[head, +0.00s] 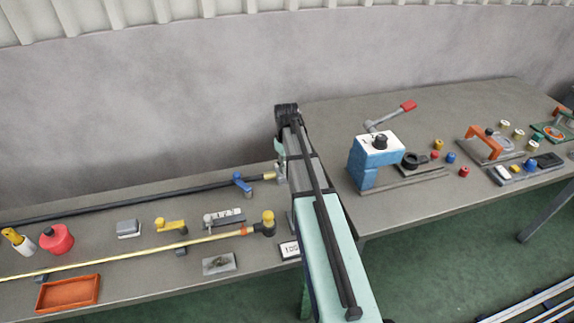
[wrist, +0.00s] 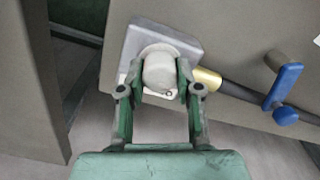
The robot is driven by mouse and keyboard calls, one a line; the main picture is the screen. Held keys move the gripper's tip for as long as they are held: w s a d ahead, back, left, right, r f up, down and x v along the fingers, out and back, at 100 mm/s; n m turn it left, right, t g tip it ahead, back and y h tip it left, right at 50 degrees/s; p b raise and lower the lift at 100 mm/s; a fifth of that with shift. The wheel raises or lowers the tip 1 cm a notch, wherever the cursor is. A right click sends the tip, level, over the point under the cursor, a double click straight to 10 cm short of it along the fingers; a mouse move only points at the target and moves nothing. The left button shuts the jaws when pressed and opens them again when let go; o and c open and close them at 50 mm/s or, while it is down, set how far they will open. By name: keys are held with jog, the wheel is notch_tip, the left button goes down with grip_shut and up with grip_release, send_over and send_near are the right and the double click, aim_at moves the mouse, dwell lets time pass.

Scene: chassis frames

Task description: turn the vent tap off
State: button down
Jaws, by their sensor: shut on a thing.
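A pale grey round knob (wrist: 160,72) sits on a grey block (wrist: 189,42) at the end of a dark pipe, in the wrist view. It has a small dark mark low on its front, too small to read. My gripper (wrist: 160,82) is shut on this knob, one green finger on each side. No label shows to confirm that it is the vent tap.
A brass fitting (wrist: 206,78) joins the block to the dark pipe (head: 130,199). A yellow pipe (head: 130,256) with a yellow-topped fitting (head: 267,219) lies nearer the front. A yellow handle (head: 171,224) and an orange tray (head: 68,292) are at left. The right table holds a blue press (head: 373,160).

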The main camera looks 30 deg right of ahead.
jog(key=shift+s+n, duration=0.1)
jog(key=shift+n, duration=0.5)
jog(key=c, duration=0.8)
grip_release()
notch_tip(320, 180, up, 12)
jog(key=shift+f, duration=0.1)
